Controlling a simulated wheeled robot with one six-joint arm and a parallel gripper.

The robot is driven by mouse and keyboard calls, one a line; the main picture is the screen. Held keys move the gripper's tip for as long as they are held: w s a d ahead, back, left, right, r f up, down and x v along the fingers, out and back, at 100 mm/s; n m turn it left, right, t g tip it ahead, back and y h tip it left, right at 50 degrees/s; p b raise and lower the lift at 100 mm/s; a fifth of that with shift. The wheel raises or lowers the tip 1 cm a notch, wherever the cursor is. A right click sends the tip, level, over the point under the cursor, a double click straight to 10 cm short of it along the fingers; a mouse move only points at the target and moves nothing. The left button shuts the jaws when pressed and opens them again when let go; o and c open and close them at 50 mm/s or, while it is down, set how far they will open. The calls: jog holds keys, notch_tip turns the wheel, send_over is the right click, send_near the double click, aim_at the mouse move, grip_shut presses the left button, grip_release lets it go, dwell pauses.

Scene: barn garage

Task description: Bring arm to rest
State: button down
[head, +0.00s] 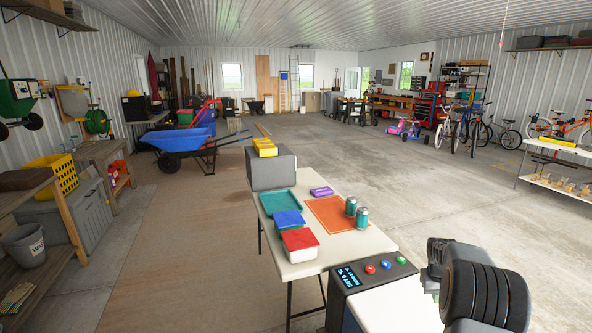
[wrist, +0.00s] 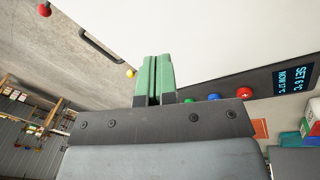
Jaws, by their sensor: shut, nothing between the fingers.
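My gripper (wrist: 153,80) shows in the wrist view with its two green fingers pressed together and nothing between them. A white surface lies beyond the fingertips, and I cannot tell how far off it is. My arm (head: 470,280) is folded at the lower right of the head view, beside the white-topped unit (head: 400,308). The fingers cannot be made out in the head view. The dark control panel (head: 368,277) has a lit display and red, blue and green buttons; it also shows at the right of the wrist view (wrist: 270,88).
A white table (head: 340,247) stands ahead with a grey box (head: 270,171), teal tray (head: 278,202), orange mat (head: 328,216), two teal cans (head: 361,217), and red-lidded (head: 299,240) and blue-lidded (head: 288,219) containers. A blue wheelbarrow (head: 180,139) stands left. Floor right of the table is clear.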

jog(key=s+a+r+n+t, duration=0.1)
jog(key=s+a+r, duration=0.3)
jog(key=s+a, duration=0.3)
jog(key=s+a+r+t+y, duration=0.1)
jog(key=s+a+r, duration=0.4)
jog(key=s+a, duration=0.3)
jog(key=s+a+r+n+t+y, duration=0.1)
jog(key=s+a+r, duration=0.3)
jog(key=s+a, duration=0.4)
jog(key=a, duration=0.5)
jog(key=shift+s+a+r+n, duration=0.15)
jog(key=shift+s+a+n, duration=0.05)
jog(key=shift+a+n, duration=0.1)
